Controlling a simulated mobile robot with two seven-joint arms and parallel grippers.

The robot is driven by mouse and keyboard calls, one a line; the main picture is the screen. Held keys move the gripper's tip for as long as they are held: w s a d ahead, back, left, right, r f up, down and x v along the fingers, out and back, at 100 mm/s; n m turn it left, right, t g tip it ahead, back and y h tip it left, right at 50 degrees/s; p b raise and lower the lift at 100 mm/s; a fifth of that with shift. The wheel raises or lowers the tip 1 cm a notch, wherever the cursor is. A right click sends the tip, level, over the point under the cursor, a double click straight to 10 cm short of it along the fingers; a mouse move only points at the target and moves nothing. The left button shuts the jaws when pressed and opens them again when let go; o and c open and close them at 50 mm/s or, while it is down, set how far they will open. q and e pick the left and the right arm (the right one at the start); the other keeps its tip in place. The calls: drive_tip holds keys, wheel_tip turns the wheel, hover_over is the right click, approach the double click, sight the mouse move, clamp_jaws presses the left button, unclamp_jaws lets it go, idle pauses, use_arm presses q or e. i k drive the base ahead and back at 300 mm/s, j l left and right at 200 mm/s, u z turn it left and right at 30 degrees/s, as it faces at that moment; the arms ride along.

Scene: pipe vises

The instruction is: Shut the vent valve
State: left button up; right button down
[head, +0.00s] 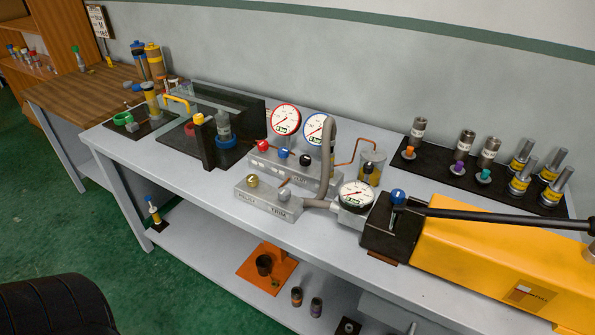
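Several valve knobs show on the bench. The rear metal manifold has a red knob (262,145), a blue knob (284,153) and a black knob (305,160). The front block (267,201) has a brass knob (252,181) and a grey knob (284,194). Another blue knob (397,196) stands on the black end of the yellow pump (490,250). I cannot read which one is the vent valve, nor tell whether any is open or shut. Neither of my grippers is in view.
A red-rimmed gauge (285,119), a blue-rimmed gauge (318,129) and a front gauge (356,195) stand around the manifold. A long black lever (500,216) lies over the pump. A black mat (455,172) holds several fittings. The bench's front left is clear.

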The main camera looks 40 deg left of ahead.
sight(305, 161)
drive_tip(key=j+z, duration=0.3)
drive_tip(key=j, duration=1)
